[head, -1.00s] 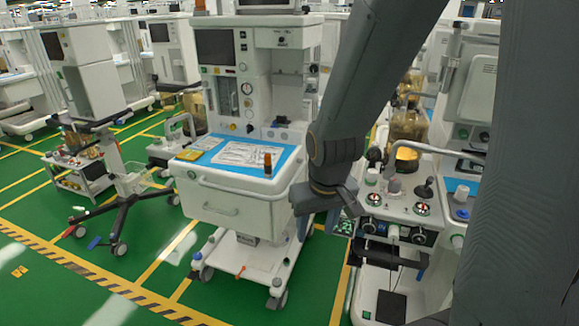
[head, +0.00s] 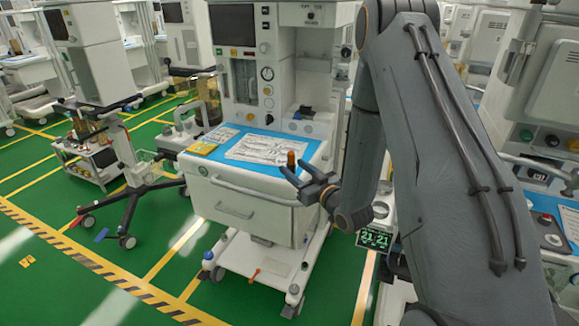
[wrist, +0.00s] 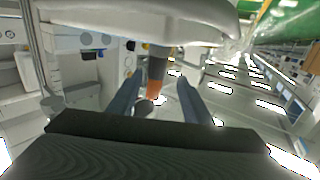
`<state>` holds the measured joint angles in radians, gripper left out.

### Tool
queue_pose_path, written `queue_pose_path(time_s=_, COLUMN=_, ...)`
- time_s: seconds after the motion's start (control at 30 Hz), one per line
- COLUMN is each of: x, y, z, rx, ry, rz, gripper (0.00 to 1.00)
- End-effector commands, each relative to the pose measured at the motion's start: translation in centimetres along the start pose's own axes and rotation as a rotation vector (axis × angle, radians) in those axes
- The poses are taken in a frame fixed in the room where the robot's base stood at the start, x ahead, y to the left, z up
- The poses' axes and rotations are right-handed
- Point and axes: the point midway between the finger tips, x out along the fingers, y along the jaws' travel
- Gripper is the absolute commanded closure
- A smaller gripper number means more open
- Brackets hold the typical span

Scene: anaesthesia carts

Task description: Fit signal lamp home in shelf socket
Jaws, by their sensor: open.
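The signal lamp (head: 291,160), an orange cylinder with a darker base, stands upright at the right front of the blue-topped cart surface (head: 240,172). In the wrist view the lamp (wrist: 156,72) hangs orange end down, in line with the gap between the fingertips. My gripper (head: 296,171) is open, at the cart's right front corner, its fingertips close to the lamp. In the wrist view both fingers of my gripper (wrist: 157,80) are apart, with clear space on either side of the lamp. I cannot tell whether a finger touches it. I cannot make out the shelf socket.
Printed sheets (head: 259,149) and a yellow card (head: 201,147) lie on the blue surface. The cart's front drawer (head: 240,207) is below my gripper. Open green floor (head: 110,263) is at left.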

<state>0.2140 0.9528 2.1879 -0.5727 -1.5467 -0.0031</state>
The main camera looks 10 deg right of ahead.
Motion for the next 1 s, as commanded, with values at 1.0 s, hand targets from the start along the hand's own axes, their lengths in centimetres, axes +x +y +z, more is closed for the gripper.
queue_pose_path(time_s=1.0, x=7.5, y=0.8, z=0.5, rx=0.004, ry=0.023, rz=0.005, gripper=0.55)
